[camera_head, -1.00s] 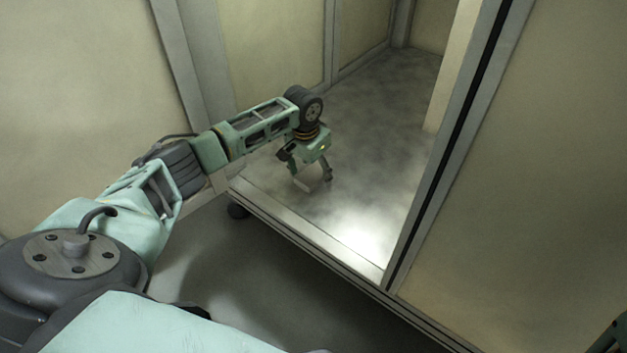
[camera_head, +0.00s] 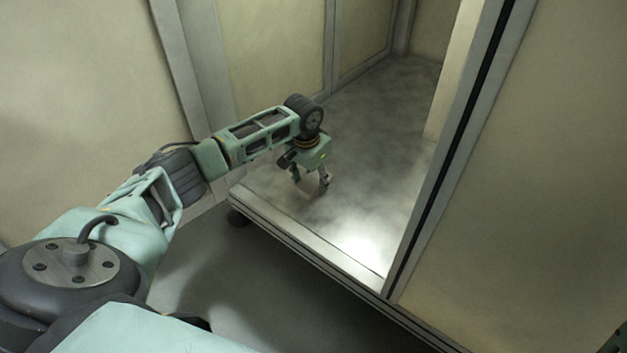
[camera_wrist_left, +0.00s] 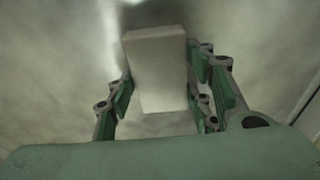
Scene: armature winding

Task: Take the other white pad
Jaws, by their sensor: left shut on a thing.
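The white pad (camera_wrist_left: 158,75) is a pale rectangular block between the fingers of my left gripper in the left wrist view. My left gripper (camera_head: 310,182) points down at the grey floor of the cabinet, near its front edge, and is shut on the pad. The fingers stand at both sides of the pad in the wrist view. In the head view the pad is mostly hidden by the fingers, and I cannot tell whether it touches the floor.
The cabinet floor (camera_head: 372,150) is bare around the gripper. A metal sill (camera_head: 300,243) runs along its front. A frame post (camera_head: 450,160) and a beige panel (camera_head: 530,180) bound the opening on the right. Beige walls (camera_head: 270,50) close the left and back.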

